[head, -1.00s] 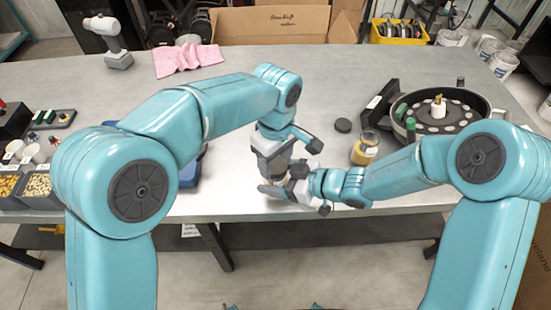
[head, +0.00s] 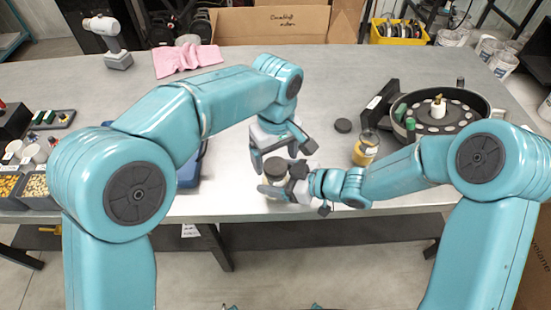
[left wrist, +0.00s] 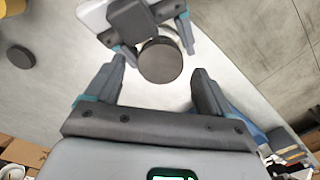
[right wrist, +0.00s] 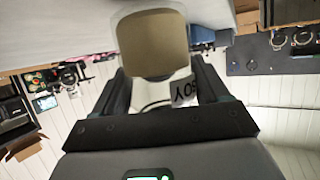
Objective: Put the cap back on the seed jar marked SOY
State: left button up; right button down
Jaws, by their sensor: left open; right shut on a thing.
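The SOY jar is held upright by my right gripper (head: 286,184), just above or at the table's near part; I cannot tell whether it touches. Its label (right wrist: 184,92) reads SOY, upside down, in the right wrist view. A dark round cap (head: 275,167) sits on top of this jar and looks level; the left wrist view also shows it (left wrist: 160,61) from above. Whether it is fully seated cannot be told. My left gripper (head: 284,152) is open and empty just above the cap, its fingers apart from it.
An open jar with yellowish contents (head: 365,151) stands to the right, with a loose dark cap (head: 343,125) beside it. The round seed meter (head: 465,125) is at the right. Seed bins (head: 38,188) and cups lie at the left.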

pick_arm(q)
jog(key=shift+r, duration=1.4)
jog(key=shift+c, duration=0.5)
notch_tip(320, 180, up, 4)
jog(key=n, duration=0.3)
jog(key=shift+f, duration=0.25)
jog(key=shift+f, duration=0.1)
jog(key=shift+f, duration=3.95)
